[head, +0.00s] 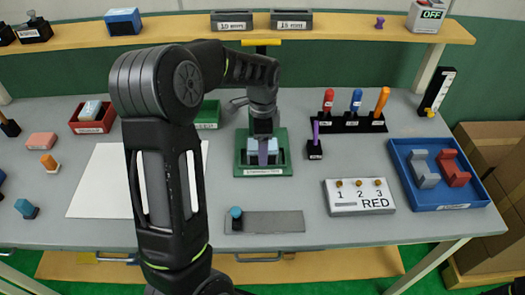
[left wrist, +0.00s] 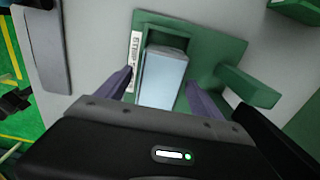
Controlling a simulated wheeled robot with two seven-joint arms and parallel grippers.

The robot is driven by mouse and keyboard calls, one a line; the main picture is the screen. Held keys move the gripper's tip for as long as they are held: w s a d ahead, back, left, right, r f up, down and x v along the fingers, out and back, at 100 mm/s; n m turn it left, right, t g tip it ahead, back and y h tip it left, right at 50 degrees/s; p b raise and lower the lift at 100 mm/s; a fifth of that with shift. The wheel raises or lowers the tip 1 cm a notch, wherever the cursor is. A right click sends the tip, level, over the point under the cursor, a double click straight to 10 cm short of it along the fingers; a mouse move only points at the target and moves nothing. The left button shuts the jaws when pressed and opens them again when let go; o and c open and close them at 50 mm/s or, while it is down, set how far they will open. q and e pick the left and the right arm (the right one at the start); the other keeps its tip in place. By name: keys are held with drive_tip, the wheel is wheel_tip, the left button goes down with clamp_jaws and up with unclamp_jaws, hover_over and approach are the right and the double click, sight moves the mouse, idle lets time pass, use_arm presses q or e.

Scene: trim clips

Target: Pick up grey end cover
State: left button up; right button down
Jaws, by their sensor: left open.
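My left gripper (head: 263,155) points down over a green fixture (head: 243,170) in the middle of the table. In the left wrist view the gripper (left wrist: 161,90) is open, with one purple finger on each side of a pale grey-blue block (left wrist: 165,70). The block stands in the recess of the green fixture (left wrist: 205,48). The fingers seem apart from the block; its near end is hidden by my gripper body. In the head view the block (head: 274,144) is partly hidden by the gripper. A grey clip-shaped part (head: 424,170) lies in the blue tray. My right gripper is out of view.
The blue tray (head: 462,206) at right also holds a red part (head: 453,170). A grey plate (head: 275,222) lies in front.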

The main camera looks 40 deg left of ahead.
use_arm(q)
clamp_jaws()
idle(0.8)
drive_tip(key=shift+r, duration=0.15)
wheel_tip(320, 180, up, 10)
drive_tip(key=shift+f+b, duration=0.1)
drive_tip(key=shift+b, duration=0.7)
